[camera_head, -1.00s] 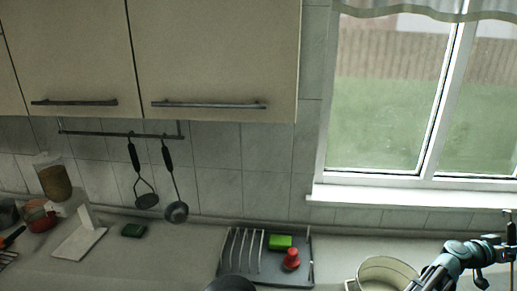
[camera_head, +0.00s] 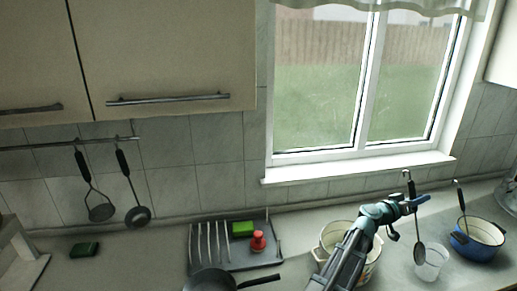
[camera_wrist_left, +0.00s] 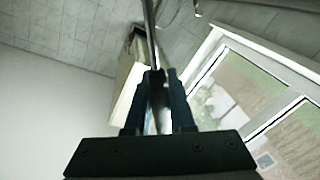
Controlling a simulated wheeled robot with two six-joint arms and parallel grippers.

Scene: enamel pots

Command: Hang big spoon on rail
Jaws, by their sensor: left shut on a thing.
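My left gripper (camera_head: 414,203) is shut on the handle of a big spoon (camera_head: 420,252) over the right part of the counter. The spoon hangs roughly upright, its hooked end above the fingers and its bowl below, in front of or beside a clear cup. In the left wrist view the fingers (camera_wrist_left: 160,100) close around the dark handle (camera_wrist_left: 151,35). The rail (camera_head: 60,144) is on the tiled wall at the left, under the cabinets, far from the gripper. A masher (camera_head: 100,211) and a ladle (camera_head: 137,214) hang on it. My right gripper is not in view.
A blue pot (camera_head: 475,246) with a utensil in it stands at the right, near the clear cup (camera_head: 431,267). A cream pot (camera_head: 335,236) is partly behind my arm. A dish rack (camera_head: 230,262) and a dark pan (camera_head: 208,281) stand between the gripper and the rail's side.

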